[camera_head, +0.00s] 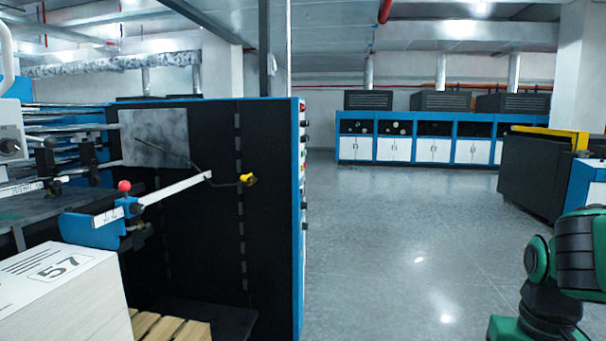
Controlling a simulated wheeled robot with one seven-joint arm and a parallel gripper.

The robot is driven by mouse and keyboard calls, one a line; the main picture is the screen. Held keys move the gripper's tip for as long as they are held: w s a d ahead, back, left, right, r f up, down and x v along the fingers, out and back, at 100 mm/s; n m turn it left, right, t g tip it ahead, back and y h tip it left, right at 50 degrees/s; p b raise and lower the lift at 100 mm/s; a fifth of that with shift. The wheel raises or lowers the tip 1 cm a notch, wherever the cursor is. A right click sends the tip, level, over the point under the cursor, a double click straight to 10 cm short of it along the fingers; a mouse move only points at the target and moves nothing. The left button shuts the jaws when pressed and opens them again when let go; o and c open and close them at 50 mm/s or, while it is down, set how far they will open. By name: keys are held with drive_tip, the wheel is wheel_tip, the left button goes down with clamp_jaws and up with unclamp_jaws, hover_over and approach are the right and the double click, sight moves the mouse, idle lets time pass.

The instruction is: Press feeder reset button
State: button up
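A feeder machine with a black side panel (205,240) and a blue edge stands at the left. A narrow column of small buttons (303,138) runs along its right edge, seen almost edge-on. Which of them is the reset button I cannot tell. A red ball knob (124,186) sits on a blue bracket at the front of the feeder, and a yellow knob (247,179) hangs on a thin rod. Part of my green and black arm shows at the lower right, but my gripper is out of view.
The grey floor (400,240) in the middle is clear. Blue and white cabinets (415,150) line the back. A dark machine (540,175) stands at the right.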

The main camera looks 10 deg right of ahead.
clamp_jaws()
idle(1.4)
